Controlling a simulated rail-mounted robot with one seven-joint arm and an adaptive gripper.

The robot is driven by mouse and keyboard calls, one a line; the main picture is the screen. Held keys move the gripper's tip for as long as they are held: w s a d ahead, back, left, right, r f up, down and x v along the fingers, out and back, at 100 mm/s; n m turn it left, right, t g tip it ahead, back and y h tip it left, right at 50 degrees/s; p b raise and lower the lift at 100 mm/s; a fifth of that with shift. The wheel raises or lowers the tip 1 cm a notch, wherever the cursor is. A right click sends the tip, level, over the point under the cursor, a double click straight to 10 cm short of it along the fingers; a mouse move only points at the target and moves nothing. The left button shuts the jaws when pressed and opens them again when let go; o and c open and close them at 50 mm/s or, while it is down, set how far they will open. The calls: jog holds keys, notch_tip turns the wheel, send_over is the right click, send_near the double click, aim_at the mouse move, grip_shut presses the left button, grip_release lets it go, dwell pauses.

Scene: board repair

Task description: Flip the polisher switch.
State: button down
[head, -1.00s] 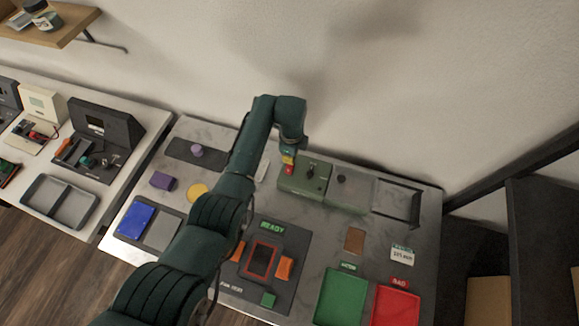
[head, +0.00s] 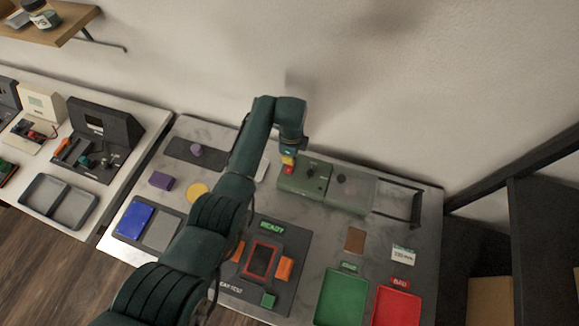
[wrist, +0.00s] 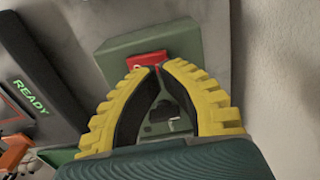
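The polisher (head: 300,184) is a green-grey box against the wall, right of my arm in the head view. Its red switch (wrist: 147,60) shows just past my fingertips in the wrist view, partly covered by them. The switch also shows as a small red patch (head: 289,170) under my gripper (head: 288,157) in the head view. My yellow-padded gripper (wrist: 158,69) has its two tips together, with nothing seen held between them. The tips are at the near edge of the switch; I cannot tell whether they touch it.
A dark knob (head: 310,171) sits on the box beside the switch. A black frame (head: 398,203) stands to the right. A test station with a READY display (head: 271,227) is in front, near a green tray (head: 342,299) and a red tray (head: 396,306).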

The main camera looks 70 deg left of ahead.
jog(key=shift+f+b, duration=1.15)
jog(key=shift+f, duration=0.25)
dwell(0.4)
notch_tip(320, 180, up, 7)
jog(key=p, duration=0.7)
jog(key=shift+r, duration=0.1)
dwell(0.5)
